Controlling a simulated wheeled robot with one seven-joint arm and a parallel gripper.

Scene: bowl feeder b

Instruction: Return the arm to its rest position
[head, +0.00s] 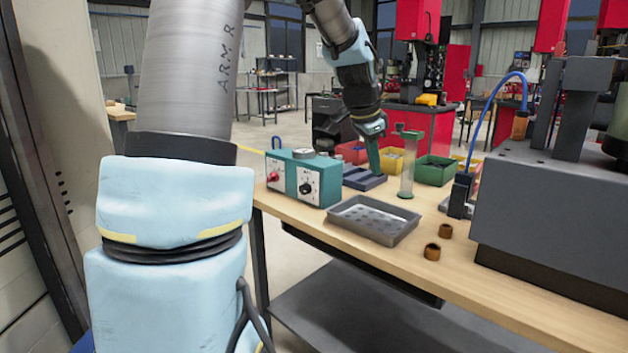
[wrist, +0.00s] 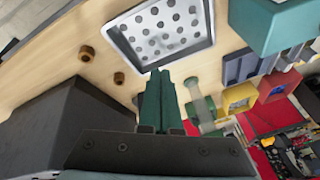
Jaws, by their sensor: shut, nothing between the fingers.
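My arm reaches out over the wooden workbench (head: 520,296) in the head view. My gripper (head: 374,172) points down above the bench, between the dark slotted block (head: 360,182) and the clear upright tube stand (head: 406,170). In the wrist view my gripper's green fingers (wrist: 160,78) are together with nothing between them. The wrist view shows the bench top (wrist: 62,62) beyond the fingertips. Whether the fingertips touch anything is hard to tell in the head view.
A grey tray (head: 374,222), a teal control box (head: 304,178) and two brown rings (head: 432,252) (head: 445,231) are on the bench. Red, yellow and green bins (head: 434,170) stand behind. A large grey machine (head: 545,215) fills the right side.

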